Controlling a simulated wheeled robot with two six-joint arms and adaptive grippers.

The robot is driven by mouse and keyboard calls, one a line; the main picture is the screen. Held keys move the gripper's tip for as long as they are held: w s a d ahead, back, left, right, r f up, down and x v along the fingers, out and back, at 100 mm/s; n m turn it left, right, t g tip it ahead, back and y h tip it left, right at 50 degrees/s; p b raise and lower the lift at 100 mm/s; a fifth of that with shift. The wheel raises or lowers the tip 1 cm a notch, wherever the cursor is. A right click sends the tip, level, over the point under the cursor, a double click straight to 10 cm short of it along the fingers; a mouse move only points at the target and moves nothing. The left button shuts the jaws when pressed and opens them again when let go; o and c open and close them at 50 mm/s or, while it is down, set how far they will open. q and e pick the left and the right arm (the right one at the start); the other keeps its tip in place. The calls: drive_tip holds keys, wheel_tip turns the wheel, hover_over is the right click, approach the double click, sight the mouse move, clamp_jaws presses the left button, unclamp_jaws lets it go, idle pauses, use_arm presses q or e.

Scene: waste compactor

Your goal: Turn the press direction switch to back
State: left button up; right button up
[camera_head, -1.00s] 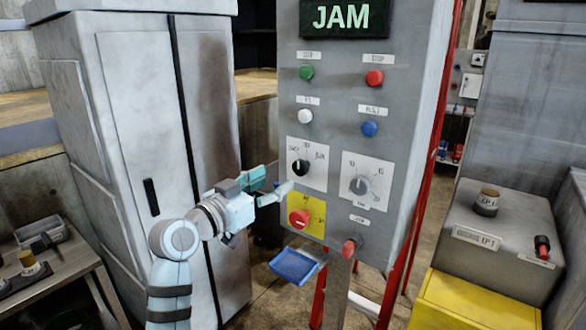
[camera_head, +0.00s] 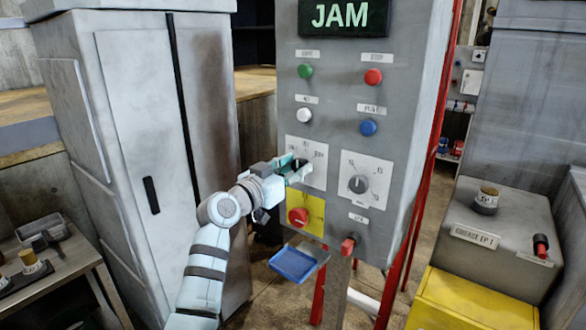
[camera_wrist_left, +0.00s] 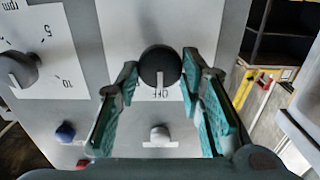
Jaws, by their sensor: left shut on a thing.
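The press direction switch is a black round knob (camera_wrist_left: 160,66) on a white plate (camera_head: 318,172) on the grey panel. In the left wrist view an upside-down "OFF" label (camera_wrist_left: 152,95) sits right by the knob, and the knob's light mark faces it. My left gripper (camera_wrist_left: 163,72) is shut on the knob, with one teal finger on each side. In the head view my left gripper (camera_head: 300,168) reaches the panel from the left and partly covers the knob. The other position labels cannot be read. My right gripper is not in view.
Beside the switch are a speed dial (camera_head: 358,184) and, below it, a red knob on a yellow plate (camera_head: 298,216). Green, red, white and blue buttons (camera_head: 369,128) sit above. The display (camera_head: 342,17) reads "JAM". A blue tray (camera_head: 293,265) juts out below; a cabinet (camera_head: 140,130) stands left.

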use_arm(q)
drive_tip(key=shift+n, duration=0.3)
drive_tip(key=n+p, duration=0.2)
drive_tip(key=n, duration=0.1)
drive_tip(key=n+p, duration=0.2)
drive_tip(key=n, duration=0.1)
drive_tip(key=shift+w+a+n, duration=0.1)
drive_tip(key=shift+n, duration=0.2)
drive_tip(key=shift+n+p, duration=0.55)
drive_tip(key=shift+n, duration=0.75)
drive_tip(key=shift+f, duration=0.1)
drive_tip(key=o, duration=1.1)
drive_tip(key=shift+a, duration=0.1)
